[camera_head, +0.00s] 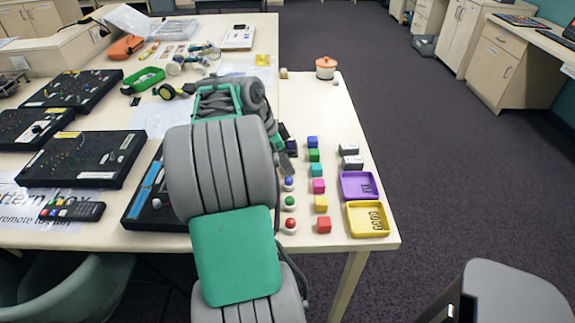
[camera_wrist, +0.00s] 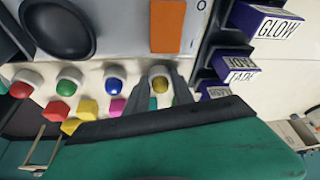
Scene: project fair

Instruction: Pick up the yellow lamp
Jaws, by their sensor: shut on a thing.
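The yellow lamp (camera_wrist: 160,85), a yellow dome on a white base, sits between the two dark fingers of my gripper (camera_wrist: 161,95) in the wrist view. The gripper is shut on it. In the head view my arm hides the yellow lamp. Beside it in a row stand the blue lamp (camera_wrist: 115,86), green lamp (camera_wrist: 69,75) and red lamp (camera_wrist: 22,88). In the head view the blue lamp (camera_head: 289,184), green lamp (camera_head: 290,202) and red lamp (camera_head: 290,225) line the table just right of my arm. I cannot tell whether the held lamp touches the table.
Several coloured cubes, such as the red cube (camera_head: 324,225), stand right of the lamps. A purple tray (camera_head: 347,194) and a yellow tray (camera_head: 354,228) lie near the right edge. Black boards (camera_head: 78,162) fill the left side. The far right tabletop near an orange pot (camera_head: 326,68) has free room.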

